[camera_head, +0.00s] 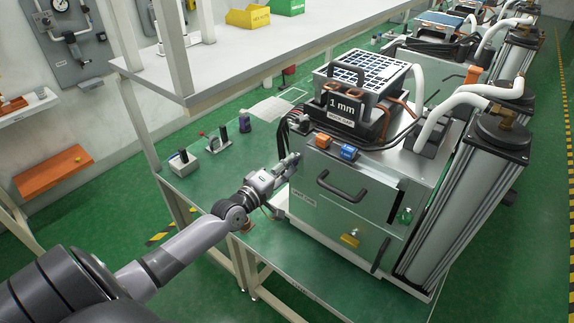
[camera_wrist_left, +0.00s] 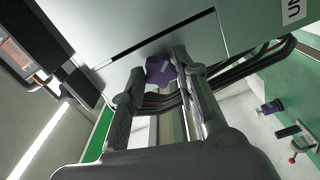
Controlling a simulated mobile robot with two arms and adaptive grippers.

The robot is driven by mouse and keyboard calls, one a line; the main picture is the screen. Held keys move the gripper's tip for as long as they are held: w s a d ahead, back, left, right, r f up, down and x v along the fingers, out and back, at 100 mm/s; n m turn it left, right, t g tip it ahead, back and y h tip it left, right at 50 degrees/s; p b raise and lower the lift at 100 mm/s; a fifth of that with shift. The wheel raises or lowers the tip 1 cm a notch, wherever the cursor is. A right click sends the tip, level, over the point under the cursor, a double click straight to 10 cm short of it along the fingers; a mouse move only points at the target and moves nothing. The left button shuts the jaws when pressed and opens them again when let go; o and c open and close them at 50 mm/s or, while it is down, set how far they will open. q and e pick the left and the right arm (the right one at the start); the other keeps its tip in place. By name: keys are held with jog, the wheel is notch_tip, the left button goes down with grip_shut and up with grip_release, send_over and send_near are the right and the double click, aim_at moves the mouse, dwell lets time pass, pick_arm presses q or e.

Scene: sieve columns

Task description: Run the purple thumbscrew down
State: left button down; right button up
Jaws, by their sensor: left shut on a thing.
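The purple thumbscrew (camera_wrist_left: 160,69) shows in the left wrist view, at the edge of the pale machine panel (camera_wrist_left: 185,45) beside a long dark slot. My left gripper (camera_wrist_left: 159,72) has a finger on each side of it and is shut on it. In the head view my left gripper (camera_head: 292,161) reaches to the left side of the grey-green machine (camera_head: 345,205); the thumbscrew cannot be made out there. How far the screw is in cannot be told. My right gripper is not in view.
Dark cables (camera_head: 284,135) hang close behind my left gripper. A small purple item (camera_head: 244,123) and a grey block with a lever (camera_head: 216,142) stand on the green table (camera_head: 205,185). A shelf (camera_head: 225,62) overhangs behind.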

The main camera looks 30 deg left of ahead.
pick_arm(q)
jog(key=n+b, duration=0.5)
jog(key=n, duration=2.5)
jog(key=shift+a, duration=0.1)
dwell(1.0)
dwell(0.6)
jog(key=c, duration=1.2)
grip_release()
jog(key=shift+c, duration=0.2)
jog(key=shift+s, duration=0.1)
